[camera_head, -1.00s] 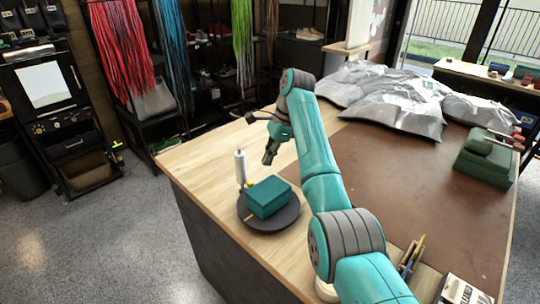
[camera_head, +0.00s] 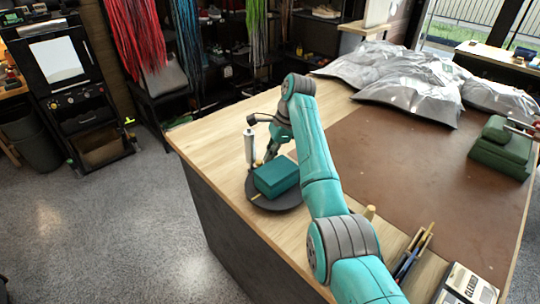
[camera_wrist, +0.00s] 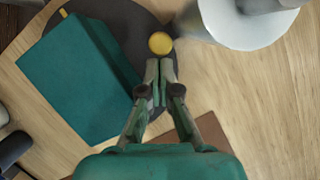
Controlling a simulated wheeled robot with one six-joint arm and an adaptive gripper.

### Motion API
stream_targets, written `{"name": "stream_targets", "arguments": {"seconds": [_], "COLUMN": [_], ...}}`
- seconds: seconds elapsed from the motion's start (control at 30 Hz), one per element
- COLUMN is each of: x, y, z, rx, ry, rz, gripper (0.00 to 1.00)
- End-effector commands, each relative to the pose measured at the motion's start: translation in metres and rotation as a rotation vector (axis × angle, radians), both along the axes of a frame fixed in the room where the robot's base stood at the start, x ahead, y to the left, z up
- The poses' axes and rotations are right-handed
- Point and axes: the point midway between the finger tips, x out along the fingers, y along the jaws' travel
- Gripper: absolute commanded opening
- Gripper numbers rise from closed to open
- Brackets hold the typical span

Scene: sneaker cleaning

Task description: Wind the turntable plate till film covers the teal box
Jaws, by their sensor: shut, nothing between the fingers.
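The teal box (camera_head: 276,176) lies on the round dark turntable plate (camera_head: 290,205) near the table's left edge. Its visible faces are bare teal. In the wrist view the teal box (camera_wrist: 75,75) fills the left and the plate (camera_wrist: 118,14) shows behind it. A yellow round knob (camera_wrist: 160,43) stands near the plate's edge, just beyond my fingertips. A white film roll (camera_head: 250,146) stands upright behind the plate; its top (camera_wrist: 240,28) shows at upper right in the wrist view. My gripper (camera_wrist: 157,78) is shut and empty beside the box; any contact with the knob is unclear.
A brown mat (camera_head: 400,165) covers the table's middle. Silver crumpled bags (camera_head: 410,80) lie at the back, and green boxes (camera_head: 502,150) at the right. A pen holder (camera_head: 410,260) and a small labelled box (camera_head: 466,286) are at the front. Bare wood (camera_head: 215,135) is left of the roll.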

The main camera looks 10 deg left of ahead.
Motion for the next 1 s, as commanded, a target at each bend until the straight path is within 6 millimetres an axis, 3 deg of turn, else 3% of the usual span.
{"name": "stream_targets", "arguments": {"seconds": [1.0], "x": [0.0063], "y": [-0.0020], "z": [0.0010], "rx": [0.001], "ry": [0.001], "rz": [-0.010], "gripper": [0.00]}}
